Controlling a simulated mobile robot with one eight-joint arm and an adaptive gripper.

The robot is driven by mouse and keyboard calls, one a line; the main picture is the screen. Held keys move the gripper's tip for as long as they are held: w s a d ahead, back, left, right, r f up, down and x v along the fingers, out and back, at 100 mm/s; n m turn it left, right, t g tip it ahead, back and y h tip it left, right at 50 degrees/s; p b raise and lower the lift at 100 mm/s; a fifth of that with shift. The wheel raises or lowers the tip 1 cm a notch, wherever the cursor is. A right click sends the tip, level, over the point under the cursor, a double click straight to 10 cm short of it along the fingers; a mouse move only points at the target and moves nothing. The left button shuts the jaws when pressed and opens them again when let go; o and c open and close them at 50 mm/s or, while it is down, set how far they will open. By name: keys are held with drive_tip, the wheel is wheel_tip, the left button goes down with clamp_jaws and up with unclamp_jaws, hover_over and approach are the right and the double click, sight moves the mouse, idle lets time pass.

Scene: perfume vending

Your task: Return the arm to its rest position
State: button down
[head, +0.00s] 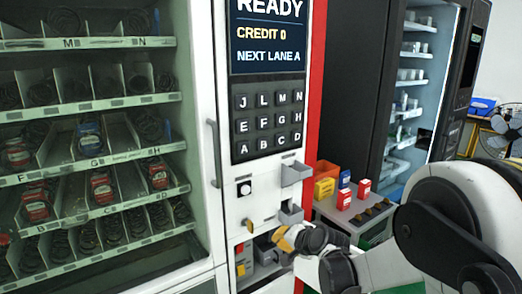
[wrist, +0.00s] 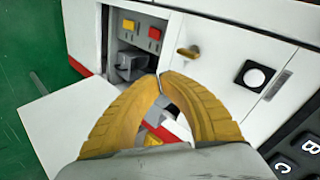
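My gripper (head: 288,240) is at the end of my white and black arm, low in front of the vending machine's lower right panel. In the wrist view its two yellow fingers (wrist: 161,82) bow outward and their tips meet or nearly meet. I see nothing clearly held at the tips. Red, white and yellow patches show through the gap between the fingers, and I cannot tell what they belong to. The fingertips appear before the open lower compartment (wrist: 134,62), which holds a red and a yellow button. Any contact with the machine cannot be told.
Green floor (wrist: 30,100) shows left.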

drive_tip(key=s+d+r+n+h, duration=0.1)
drive_tip(key=s+d+r, duration=0.15)
drive_tip(key=s, duration=0.25)
drive_tip(key=s+d+r+n+g+h, duration=0.1)
drive_tip(key=s+d+r, duration=0.1)
drive_tip(key=s+r, duration=0.3)
drive_tip(key=s+d+r+n+h, duration=0.1)
drive_tip(key=s+d+r+n, duration=0.1)
drive_tip(key=s, duration=0.4)
drive_tip(key=s+d+n+h, duration=0.1)
drive_tip(key=s+d, duration=0.2)
drive_tip(key=s, duration=0.6)
drive_tip(key=s+d+n+g+h, duration=0.1)
drive_tip(key=s+d, duration=0.2)
drive_tip(key=s, duration=0.5)
drive_tip(key=shift+s+d+f+n+g, duration=0.3)
drive_tip(key=shift+s+d+f+n, duration=0.05)
drive_tip(key=shift+n, duration=0.05)
